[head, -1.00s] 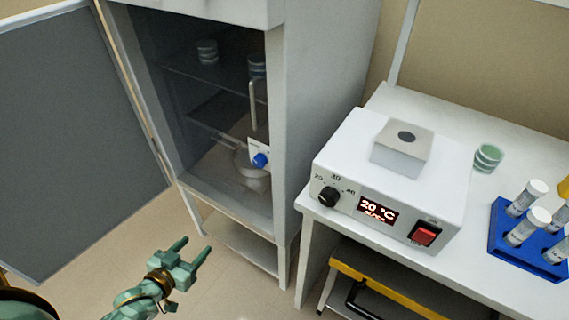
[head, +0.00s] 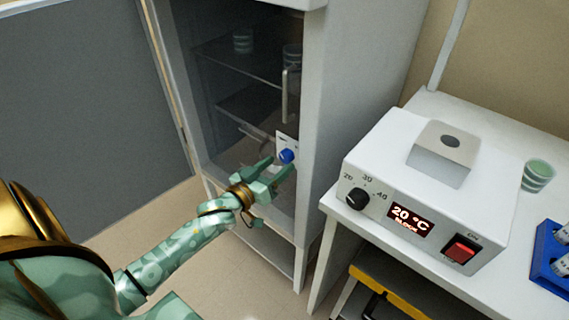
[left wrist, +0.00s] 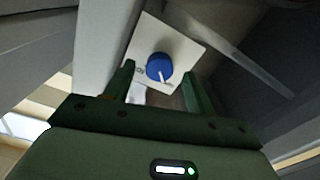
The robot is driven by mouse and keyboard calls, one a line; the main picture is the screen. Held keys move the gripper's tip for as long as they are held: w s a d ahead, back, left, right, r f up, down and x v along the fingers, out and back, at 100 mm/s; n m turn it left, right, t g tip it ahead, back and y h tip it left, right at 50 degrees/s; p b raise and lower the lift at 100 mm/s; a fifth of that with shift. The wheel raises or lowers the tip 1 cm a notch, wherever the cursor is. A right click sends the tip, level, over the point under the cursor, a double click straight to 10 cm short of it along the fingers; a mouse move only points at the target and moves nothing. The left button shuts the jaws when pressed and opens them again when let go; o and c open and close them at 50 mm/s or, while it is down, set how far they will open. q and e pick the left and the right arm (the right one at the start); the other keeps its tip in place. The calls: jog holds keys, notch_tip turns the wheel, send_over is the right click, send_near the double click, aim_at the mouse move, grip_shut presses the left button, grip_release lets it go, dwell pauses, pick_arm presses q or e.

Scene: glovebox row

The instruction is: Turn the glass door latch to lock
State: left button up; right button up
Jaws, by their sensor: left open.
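The latch is a round blue knob (head: 286,156) on a white plate (head: 281,142), on the right part of the cabinet's glass door (head: 225,110). In the left wrist view the blue knob (left wrist: 159,67) has a white pointer mark and sits on its white plate (left wrist: 186,42). My left gripper (head: 279,170) is open just in front of and below the knob. In the left wrist view its fingers (left wrist: 160,82) lie to either side of the knob, with nothing held. Whether they touch it I cannot tell. My right gripper is not in view.
A vertical handle (head: 289,94) is above the latch. A white bench (head: 332,204) stands to the right with a heater box (head: 400,160), a green-banded cup (head: 538,175) and a blue tube rack (head: 548,262). A grey panel (head: 80,110) stands at left.

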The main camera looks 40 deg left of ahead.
aim_at(284, 160)
pick_arm(q)
jog(key=shift+w+d+b, duration=0.1)
jog(key=shift+w+b, duration=0.2)
jog(key=shift+w, duration=1.25)
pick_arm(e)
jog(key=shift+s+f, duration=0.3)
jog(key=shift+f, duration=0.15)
pick_arm(q)
jog(key=c, duration=1)
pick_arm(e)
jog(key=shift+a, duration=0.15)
